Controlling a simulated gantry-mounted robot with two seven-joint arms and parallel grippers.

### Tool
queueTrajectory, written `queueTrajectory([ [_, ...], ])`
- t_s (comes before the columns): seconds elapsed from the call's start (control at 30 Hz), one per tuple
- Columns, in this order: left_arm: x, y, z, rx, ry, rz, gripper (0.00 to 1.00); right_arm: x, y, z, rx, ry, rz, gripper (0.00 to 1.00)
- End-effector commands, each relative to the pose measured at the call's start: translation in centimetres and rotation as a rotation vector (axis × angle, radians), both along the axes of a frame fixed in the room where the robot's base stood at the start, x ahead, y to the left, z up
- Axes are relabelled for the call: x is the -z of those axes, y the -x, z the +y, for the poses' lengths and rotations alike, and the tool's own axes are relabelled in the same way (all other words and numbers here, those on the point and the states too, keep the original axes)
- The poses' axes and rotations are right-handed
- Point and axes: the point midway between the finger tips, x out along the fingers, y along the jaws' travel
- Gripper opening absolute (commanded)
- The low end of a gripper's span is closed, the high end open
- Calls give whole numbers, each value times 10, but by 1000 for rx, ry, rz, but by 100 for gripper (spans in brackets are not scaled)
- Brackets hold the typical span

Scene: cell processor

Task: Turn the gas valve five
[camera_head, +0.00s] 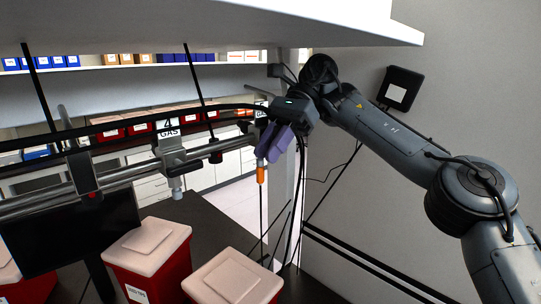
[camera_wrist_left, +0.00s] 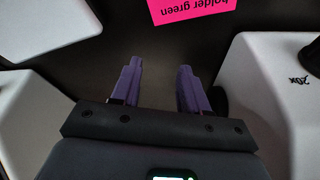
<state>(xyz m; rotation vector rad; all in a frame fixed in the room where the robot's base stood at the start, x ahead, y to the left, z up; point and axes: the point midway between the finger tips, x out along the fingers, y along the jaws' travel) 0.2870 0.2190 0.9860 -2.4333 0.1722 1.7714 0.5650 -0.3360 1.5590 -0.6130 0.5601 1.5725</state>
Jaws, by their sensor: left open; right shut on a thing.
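My right gripper (camera_head: 268,152) has purple fingers and reaches in from the right to the far end of the gas pipe. It is shut on a gas valve there, which its fingers and hand mostly hide, so I cannot tell how far the valve is turned. A partly covered label (camera_head: 261,108) sits just above it, its number unreadable. The valve labelled 4 GAS (camera_head: 168,128) hangs on the same pipe to the left. My left gripper (camera_wrist_left: 157,82) shows only in the left wrist view, where its purple fingers are apart and empty.
Red bins with pale lids (camera_head: 147,247) stand below the pipe (camera_head: 120,176). A dark monitor (camera_head: 70,235) is at the left, and a white shelf (camera_head: 200,22) hangs above. In the left wrist view, a pink "holder green" label (camera_wrist_left: 192,8) and white equipment marked 20x (camera_wrist_left: 265,80) lie close by.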

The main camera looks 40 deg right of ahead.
Motion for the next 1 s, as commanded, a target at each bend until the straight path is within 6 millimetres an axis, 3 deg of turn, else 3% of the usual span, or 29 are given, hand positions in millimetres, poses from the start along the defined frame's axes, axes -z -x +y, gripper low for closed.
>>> queueTrajectory([
  [0.67, 4, 0, 0, -2, 2, -2, 44, 1, 0, -1, -1, 69, -5, 0],
  [0.7, 4, 0, -1, -2, 4, -1, 44, 1, 0, 0, -1, 68, -5, 24],
  [0.73, 4, 0, -1, -3, 6, -1, 44, 1, 0, 0, -1, 68, -5, 27],
  [1.0, 3, 0, -2, -6, 8, -1, 44, 1, 0, 0, -1, 68, -5, 27],
])
